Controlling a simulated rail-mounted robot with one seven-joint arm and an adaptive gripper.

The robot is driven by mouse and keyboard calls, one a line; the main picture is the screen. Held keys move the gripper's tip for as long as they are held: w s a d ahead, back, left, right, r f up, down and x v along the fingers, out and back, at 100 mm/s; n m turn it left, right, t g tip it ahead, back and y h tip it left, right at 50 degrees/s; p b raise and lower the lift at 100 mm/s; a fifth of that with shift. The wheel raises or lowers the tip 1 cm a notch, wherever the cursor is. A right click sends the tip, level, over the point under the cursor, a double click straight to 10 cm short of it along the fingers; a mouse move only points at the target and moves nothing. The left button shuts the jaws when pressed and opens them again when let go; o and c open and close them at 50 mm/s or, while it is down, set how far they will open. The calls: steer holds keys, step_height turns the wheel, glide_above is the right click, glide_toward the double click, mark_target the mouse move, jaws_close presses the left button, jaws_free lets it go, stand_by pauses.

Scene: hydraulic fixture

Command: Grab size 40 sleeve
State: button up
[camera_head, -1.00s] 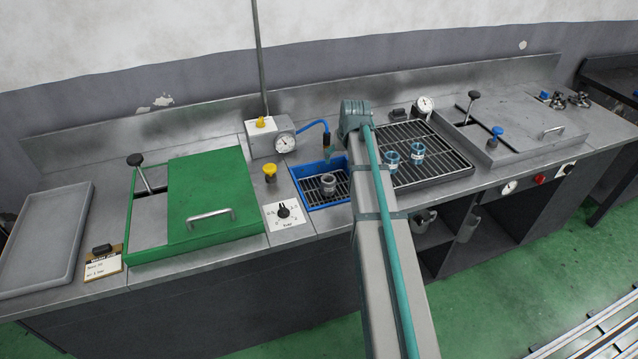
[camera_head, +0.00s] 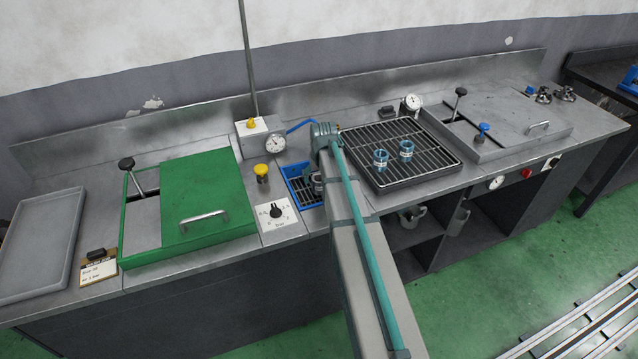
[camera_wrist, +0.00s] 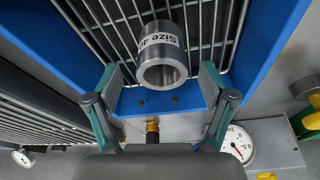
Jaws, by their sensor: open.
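A grey metal sleeve (camera_wrist: 163,58) labelled "Size 40", the last digit partly curved out of sight, stands on the grate in the blue tray (camera_wrist: 270,45) in the wrist view. In the head view the sleeve (camera_head: 317,183) is partly hidden behind my arm. My gripper (camera_wrist: 162,80) is open, its two teal fingers apart to the left and right of the sleeve's near end in the picture. I see no contact with the sleeve. In the head view the fingers are hidden behind my arm.
A green lidded box (camera_head: 205,190) is to the left.

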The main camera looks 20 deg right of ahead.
mark_target(319, 178)
steer(key=shift+p+x, duration=0.55)
steer(key=shift+x, duration=1.3)
steer(key=shift+a, duration=0.15)
jaws_close()
